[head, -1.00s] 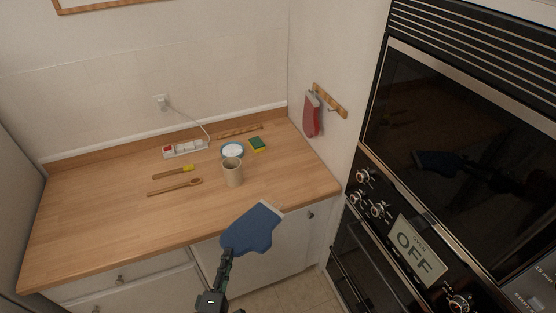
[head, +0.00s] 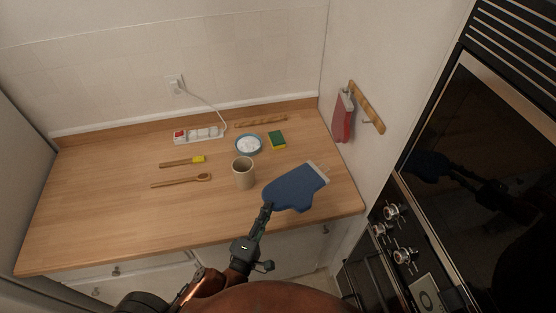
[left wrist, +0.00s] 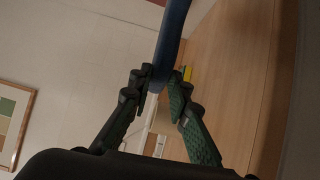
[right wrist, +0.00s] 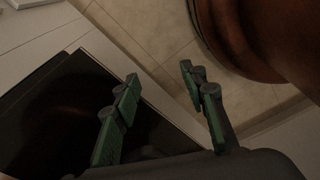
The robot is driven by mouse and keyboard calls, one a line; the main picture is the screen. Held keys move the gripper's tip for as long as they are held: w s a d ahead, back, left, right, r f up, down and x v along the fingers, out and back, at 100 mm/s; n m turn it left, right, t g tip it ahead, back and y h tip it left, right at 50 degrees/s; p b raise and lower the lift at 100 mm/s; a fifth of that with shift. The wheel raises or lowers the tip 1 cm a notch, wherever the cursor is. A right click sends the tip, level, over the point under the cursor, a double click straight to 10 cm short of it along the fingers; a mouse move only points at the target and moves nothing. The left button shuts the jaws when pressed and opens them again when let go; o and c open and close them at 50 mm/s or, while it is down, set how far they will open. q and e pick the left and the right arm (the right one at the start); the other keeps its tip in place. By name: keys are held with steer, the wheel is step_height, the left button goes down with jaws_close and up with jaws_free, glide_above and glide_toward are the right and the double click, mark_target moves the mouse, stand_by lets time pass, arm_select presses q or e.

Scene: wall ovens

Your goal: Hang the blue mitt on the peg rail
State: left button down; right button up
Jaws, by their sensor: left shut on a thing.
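The blue mitt (head: 295,188) is held out over the front right part of the counter, its pale cuff pointing up and right toward the wall. My left gripper (head: 267,208) is shut on the mitt's lower left end; the mitt's blue edge (left wrist: 172,40) also shows between the fingers in the left wrist view. The wooden peg rail (head: 367,107) is on the right wall, apart from the mitt. A red mitt (head: 343,117) hangs at its far end, and a nearer peg (head: 366,121) is bare. My right gripper (right wrist: 158,88) is open and empty, and shows only in the right wrist view.
A beige cup (head: 244,173) stands just left of the mitt. Behind are a blue-rimmed bowl (head: 248,144), a sponge (head: 277,140) and a power strip (head: 198,135). A brush (head: 182,162) and wooden spoon (head: 182,181) lie left. The oven (head: 465,150) stands right.

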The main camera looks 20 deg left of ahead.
arm_select(q)
steer(key=w+r+n+t+h+p, duration=0.1)
steer(key=w+r+n+t+p, duration=0.3)
steer(key=r, duration=0.8)
arm_select(e)
steer(key=s+r, duration=0.4)
steer(key=s, duration=0.1)
arm_select(q)
steer(key=m+b, duration=0.2)
steer(key=b, duration=0.3)
glide_above(299, 191)
steer(key=shift+f+h, duration=0.3)
steer(key=shift+f, duration=1.05)
arm_select(e)
steer(key=shift+g, duration=0.3)
steer(key=shift+w+f, duration=0.25)
steer(key=shift+f, duration=0.95)
steer(key=shift+w+f, duration=0.2)
steer(key=shift+f, duration=1)
